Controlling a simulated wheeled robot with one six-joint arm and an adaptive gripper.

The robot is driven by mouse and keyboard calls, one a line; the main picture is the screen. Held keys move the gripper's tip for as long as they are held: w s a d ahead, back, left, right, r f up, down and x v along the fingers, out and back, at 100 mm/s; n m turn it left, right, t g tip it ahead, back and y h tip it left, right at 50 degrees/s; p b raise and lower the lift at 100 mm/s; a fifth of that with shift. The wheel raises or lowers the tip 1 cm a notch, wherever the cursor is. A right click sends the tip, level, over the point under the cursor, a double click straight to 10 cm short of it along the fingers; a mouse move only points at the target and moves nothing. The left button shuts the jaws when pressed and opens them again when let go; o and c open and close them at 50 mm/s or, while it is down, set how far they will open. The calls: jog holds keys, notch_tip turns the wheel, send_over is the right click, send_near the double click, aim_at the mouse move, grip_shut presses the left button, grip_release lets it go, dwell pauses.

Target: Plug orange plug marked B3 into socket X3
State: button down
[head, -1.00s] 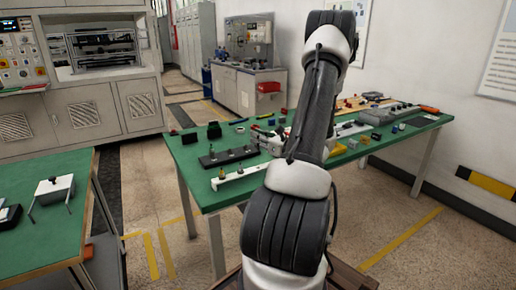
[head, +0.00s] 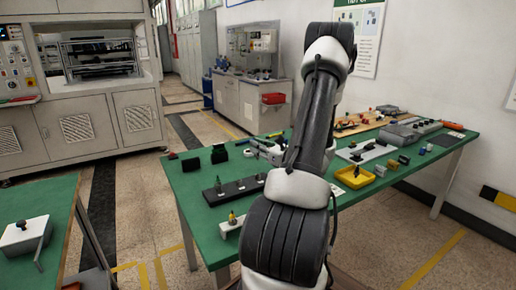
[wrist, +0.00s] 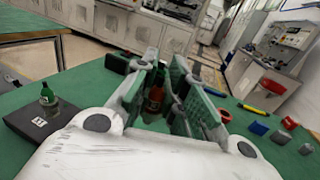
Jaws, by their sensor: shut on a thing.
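My gripper (wrist: 155,100) is in the wrist view, its two fingers closed around a small orange-brown plug (wrist: 153,98) with a dark green upper part. The plug is partly hidden between the fingers, and no marking on it is readable. In the head view my gripper (head: 266,151) shows beside my arm, over the green table, and the held plug cannot be made out. A black block (wrist: 38,122) with a small white label stands left of the gripper, with a green plug (wrist: 48,95) upright on it. No socket marked X3 can be read.
On the green table (head: 195,210), a black strip (head: 236,189) bears upright plugs, and a white block (head: 227,227) holds a yellowish plug. A yellow tray (head: 354,183) lies right of my arm. Dark blocks (head: 219,154) stand at the back left. Small coloured blocks (wrist: 258,128) lie right of the gripper.

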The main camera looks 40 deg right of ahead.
jog(key=shift+f, duration=2.9)
jog(key=shift+f, duration=0.85)
jog(key=shift+s+f, duration=0.1)
jog(key=shift+f, duration=0.2)
jog(key=shift+f, duration=0.1)
jog(key=c, duration=1.4)
grip_release()
jog(key=shift+o, duration=0.2)
jog(key=s, duration=0.8)
jog(key=s+d, duration=0.1)
jog(key=s, duration=0.3)
